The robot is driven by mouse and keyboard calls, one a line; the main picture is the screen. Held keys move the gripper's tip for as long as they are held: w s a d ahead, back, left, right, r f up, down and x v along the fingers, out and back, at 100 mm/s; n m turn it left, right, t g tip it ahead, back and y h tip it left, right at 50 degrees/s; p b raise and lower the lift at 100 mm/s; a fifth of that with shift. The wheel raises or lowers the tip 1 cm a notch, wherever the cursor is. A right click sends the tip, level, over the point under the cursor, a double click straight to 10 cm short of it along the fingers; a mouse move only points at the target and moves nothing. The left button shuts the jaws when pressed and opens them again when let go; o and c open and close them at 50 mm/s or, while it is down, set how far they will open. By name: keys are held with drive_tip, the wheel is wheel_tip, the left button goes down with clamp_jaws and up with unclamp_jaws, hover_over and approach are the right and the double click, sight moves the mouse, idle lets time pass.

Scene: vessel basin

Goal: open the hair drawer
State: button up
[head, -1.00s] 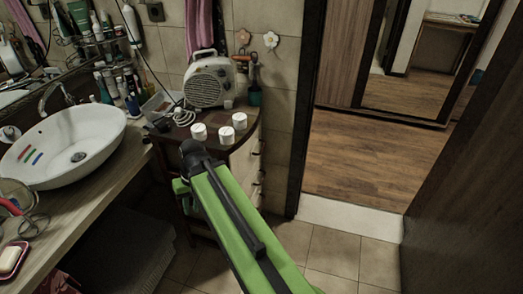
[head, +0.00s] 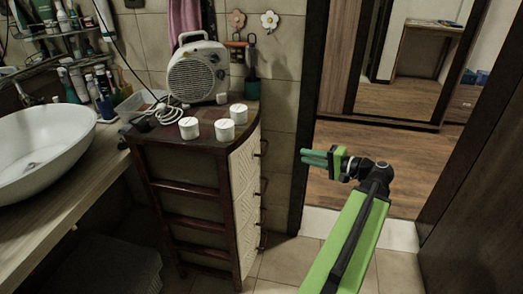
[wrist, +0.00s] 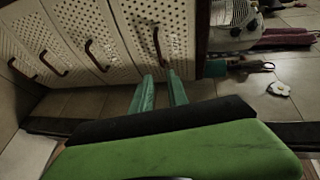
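The drawer cabinet (head: 190,215) is dark wood with pale woven drawer fronts facing right. Several drawers are stacked, each with a dark bow handle (head: 264,148); all look shut. I cannot tell which one is the hair drawer. In the wrist view, turned sideways, the top drawer front (wrist: 175,30) carries a brown handle (wrist: 157,47). My gripper (head: 303,157) is right of the cabinet, apart from the drawer fronts, pointing left toward the upper ones. Its two green fingers also show in the wrist view (wrist: 160,93), parted with nothing between them.
A fan heater (head: 198,72) and several white jars (head: 224,130) stand on the cabinet top. The sink (head: 45,150) is on the left. A doorway with wooden floor (head: 370,190) lies behind my arm. Tiled floor (head: 287,262) is clear before the drawers.

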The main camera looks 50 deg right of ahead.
sight(267, 146)
drive_tip(key=b+x, duration=0.3)
drive_tip(key=x, duration=1.4)
drive_tip(key=shift+w+a+f, duration=0.15)
drive_tip(key=shift+w+a, duration=0.05)
drive_tip(key=shift+w, duration=0.1)
clamp_jaws()
idle(0.4)
